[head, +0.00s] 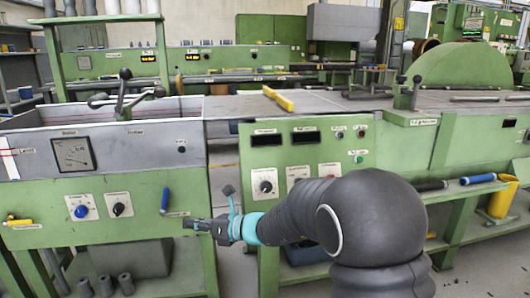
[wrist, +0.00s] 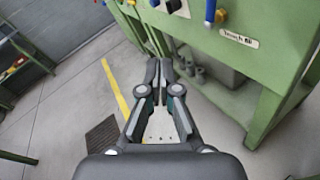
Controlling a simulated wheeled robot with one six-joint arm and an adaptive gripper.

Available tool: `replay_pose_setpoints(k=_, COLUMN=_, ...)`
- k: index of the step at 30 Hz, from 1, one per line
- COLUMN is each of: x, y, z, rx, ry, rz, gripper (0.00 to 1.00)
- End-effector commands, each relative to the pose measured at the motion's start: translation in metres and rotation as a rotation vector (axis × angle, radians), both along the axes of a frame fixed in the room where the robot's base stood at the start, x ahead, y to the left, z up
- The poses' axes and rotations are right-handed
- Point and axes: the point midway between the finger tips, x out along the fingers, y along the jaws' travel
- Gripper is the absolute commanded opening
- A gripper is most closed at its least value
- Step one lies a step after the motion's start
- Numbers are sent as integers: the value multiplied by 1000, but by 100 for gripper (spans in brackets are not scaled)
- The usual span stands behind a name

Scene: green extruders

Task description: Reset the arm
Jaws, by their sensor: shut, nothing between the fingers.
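My gripper (head: 204,226) is at the end of my dark arm, in front of the green machine panel (head: 130,200) in the head view. It points left, near the blue-handled lever (head: 165,200). In the wrist view my gripper (wrist: 159,72) has its fingertips together with nothing held between them. Below it in that view lies the grey floor (wrist: 60,120). My arm hides part of the machine's right side in the head view.
A gauge (head: 73,154), a blue knob (head: 81,211) and a black knob (head: 119,209) are on the left panel. A yellow bar (head: 278,98) lies on the machine top. A yellow floor line (wrist: 118,92) and a dark grate (wrist: 103,137) show below. Open floor lies left in the wrist view.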

Motion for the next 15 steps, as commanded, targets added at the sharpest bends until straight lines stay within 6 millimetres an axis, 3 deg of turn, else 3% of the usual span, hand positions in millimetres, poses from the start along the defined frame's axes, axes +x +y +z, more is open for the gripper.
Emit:
replay_pose_setpoints(k=3, x=-37, y=-7, z=-27, rx=-176, ry=-187, rz=145, gripper=0)
replay_pose_setpoints(k=8, x=-89, y=-36, z=-49, rx=-401, ry=-487, rz=384, gripper=0)
replay_pose_setpoints(k=15, x=-156, y=-112, z=-64, rx=-686, ry=-932, rz=767, gripper=0)
